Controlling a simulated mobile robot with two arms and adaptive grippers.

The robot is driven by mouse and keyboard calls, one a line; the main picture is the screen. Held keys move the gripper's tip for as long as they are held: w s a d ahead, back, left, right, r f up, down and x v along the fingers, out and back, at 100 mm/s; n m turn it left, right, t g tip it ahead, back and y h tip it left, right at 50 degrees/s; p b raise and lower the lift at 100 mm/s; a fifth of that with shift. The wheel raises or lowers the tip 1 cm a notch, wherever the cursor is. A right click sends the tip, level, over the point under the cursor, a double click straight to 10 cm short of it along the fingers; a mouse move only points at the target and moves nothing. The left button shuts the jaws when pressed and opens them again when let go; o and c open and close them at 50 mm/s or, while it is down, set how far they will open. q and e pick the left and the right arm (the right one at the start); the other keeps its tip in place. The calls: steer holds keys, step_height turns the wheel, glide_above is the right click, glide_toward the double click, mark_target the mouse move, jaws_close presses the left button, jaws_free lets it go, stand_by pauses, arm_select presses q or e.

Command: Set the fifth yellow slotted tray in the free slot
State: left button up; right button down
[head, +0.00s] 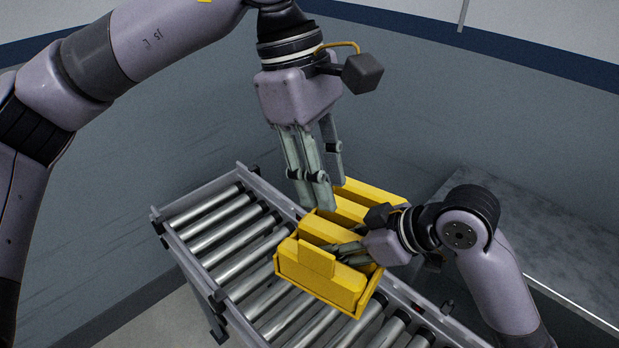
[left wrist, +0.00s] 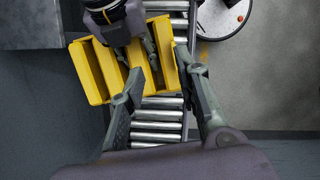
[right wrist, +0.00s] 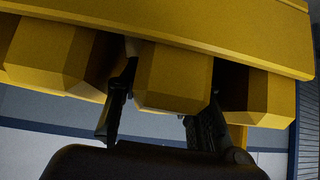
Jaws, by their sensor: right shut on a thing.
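A yellow slotted tray (head: 341,289) with several raised blocks and gaps between them rests on the roller conveyor; where one yellow piece ends and another begins I cannot tell. It also shows in the left wrist view (left wrist: 92,74). My right gripper (head: 345,250) reaches in from the right and is shut on one yellow block (right wrist: 172,78), with a finger on either side of it in the right wrist view. My left gripper (head: 318,203) points down above the tray's far left side. Its fingers are apart in the left wrist view (left wrist: 160,75), with nothing held between them.
The roller conveyor (head: 215,222) has raised side rails and bare rollers on both sides of the yellow pieces. A grey surface (head: 500,205) stands behind my right arm. A grey wall (head: 120,170) closes off the back. A round disc (left wrist: 224,16) shows in the left wrist view.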

mark_target(319, 249)
arm_select(q)
steer(key=shift+m+t+y, duration=0.3)
steer(key=shift+y, duration=0.4)
steer(key=f, duration=0.4)
steer(key=s+f, duration=0.1)
steer(key=f, duration=0.7)
steer(key=shift+s+a+f, duration=0.15)
steer(key=shift+f, duration=0.1)
steer(key=shift+c, duration=0.2)
jaws_close()
